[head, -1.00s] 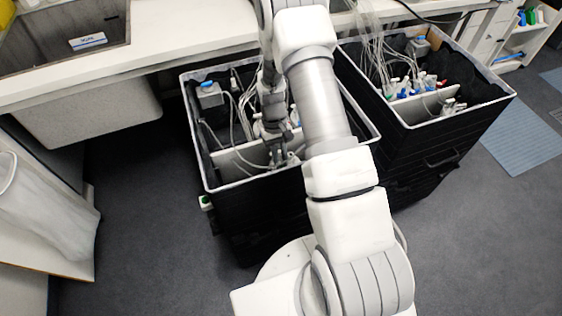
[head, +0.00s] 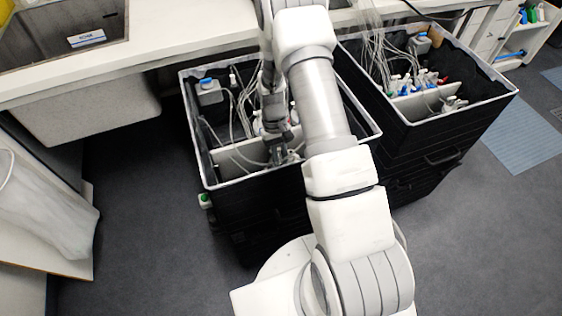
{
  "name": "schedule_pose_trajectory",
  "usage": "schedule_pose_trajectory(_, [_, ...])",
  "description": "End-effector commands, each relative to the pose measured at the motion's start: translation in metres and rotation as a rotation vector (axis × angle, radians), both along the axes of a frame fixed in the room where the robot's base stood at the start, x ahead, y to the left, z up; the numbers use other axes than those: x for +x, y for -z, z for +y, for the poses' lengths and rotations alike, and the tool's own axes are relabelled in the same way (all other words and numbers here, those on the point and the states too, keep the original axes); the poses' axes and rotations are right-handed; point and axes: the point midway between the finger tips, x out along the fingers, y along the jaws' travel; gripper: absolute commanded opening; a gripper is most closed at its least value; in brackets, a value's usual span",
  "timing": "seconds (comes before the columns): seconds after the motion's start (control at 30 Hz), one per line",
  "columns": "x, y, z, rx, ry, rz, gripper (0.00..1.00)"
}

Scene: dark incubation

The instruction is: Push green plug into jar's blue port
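My gripper (head: 280,157) points down into the left black box (head: 262,183), close to the pale divider near its front wall. Its fingers are small and dark here, partly lost among tubes and fittings, so I cannot tell whether they are open or hold anything. I cannot make out the green plug in or by the gripper. A jar with a blue top (head: 208,90) stands in the box's back left corner. Whether that top is the blue port is unclear. My arm hides the right part of this box, including most of the bottles there.
Thin pale tubes loop through the left box. A second black box (head: 440,130) with bottles, blue and red fittings and tubes stands to the right. A white bench (head: 180,52) runs behind. A small green-topped item (head: 205,201) is on the left box's outer side.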

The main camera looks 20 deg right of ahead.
Motion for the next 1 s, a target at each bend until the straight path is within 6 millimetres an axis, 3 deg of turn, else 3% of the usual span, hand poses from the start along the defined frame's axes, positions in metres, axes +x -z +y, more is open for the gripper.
schedule_pose_trajectory(0.03, [0.0, 0.0, 0.0, 0.0, 0.0, 0.0, 0.27])
schedule_pose_trajectory(0.17, [0.0, 0.0, 0.0, 0.0, 0.0, 0.0, 0.51])
schedule_pose_trajectory(0.57, [0.003, -0.007, 0.0, 0.0, 0.0, -0.002, 0.52])
schedule_pose_trajectory(0.77, [0.016, -0.041, 0.0, -0.001, 0.0, -0.005, 0.52])
schedule_pose_trajectory(1.0, [0.036, -0.097, 0.0, 0.0, 0.0, -0.005, 0.52])
